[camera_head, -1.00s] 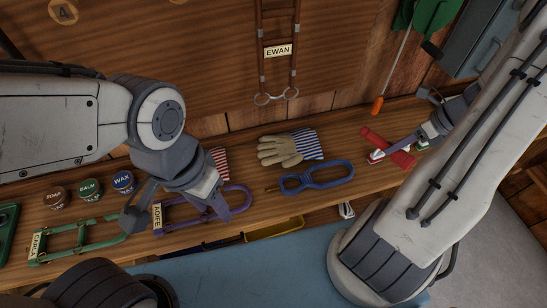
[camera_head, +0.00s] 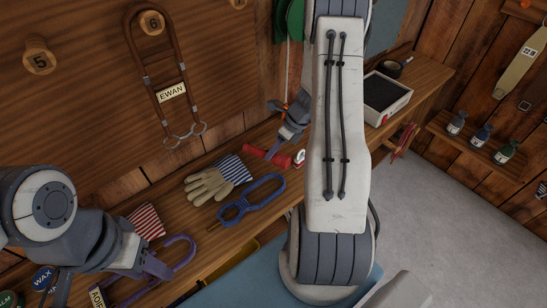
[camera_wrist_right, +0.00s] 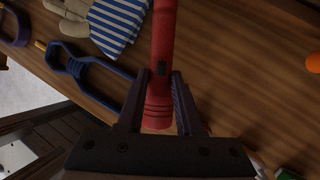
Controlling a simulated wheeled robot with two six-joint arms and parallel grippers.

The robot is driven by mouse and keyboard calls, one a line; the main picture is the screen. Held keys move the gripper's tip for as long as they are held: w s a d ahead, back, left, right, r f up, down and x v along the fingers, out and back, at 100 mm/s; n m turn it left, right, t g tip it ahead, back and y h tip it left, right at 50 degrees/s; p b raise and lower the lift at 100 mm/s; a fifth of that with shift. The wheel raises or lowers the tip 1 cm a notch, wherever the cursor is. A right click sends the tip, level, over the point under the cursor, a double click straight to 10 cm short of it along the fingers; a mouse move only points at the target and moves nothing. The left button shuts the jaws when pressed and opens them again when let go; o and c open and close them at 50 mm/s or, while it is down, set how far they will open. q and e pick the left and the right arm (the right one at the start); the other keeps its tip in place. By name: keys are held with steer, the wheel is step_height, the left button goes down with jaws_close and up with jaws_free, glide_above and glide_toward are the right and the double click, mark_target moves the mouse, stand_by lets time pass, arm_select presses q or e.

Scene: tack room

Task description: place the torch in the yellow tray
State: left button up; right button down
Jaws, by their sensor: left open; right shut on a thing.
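The torch (camera_head: 266,154) is a red cylinder at the back of the wooden bench in the head view. My right gripper (camera_head: 279,146) is shut on it. In the right wrist view the torch (camera_wrist_right: 163,55) lies between the two fingers of the gripper (camera_wrist_right: 158,105); I cannot tell whether it still touches the bench. A yellow edge (camera_head: 236,260), likely the yellow tray, shows below the bench's front edge, mostly hidden. My left gripper (camera_head: 110,282) is open over the bench at lower left, by a purple halter (camera_head: 178,258).
A white box (camera_head: 397,104) with a dark inside stands at the bench's right end. My right arm hides part of the bench.

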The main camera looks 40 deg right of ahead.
steer(key=shift+f, duration=1.6)
steer(key=shift+f, duration=0.15)
steer(key=c, duration=0.6)
jaws_free()
steer(key=shift+o, duration=0.2)
steer(key=v, duration=1.2)
steer(key=shift+r+p, duration=0.25)
steer(key=shift+p, duration=0.1)
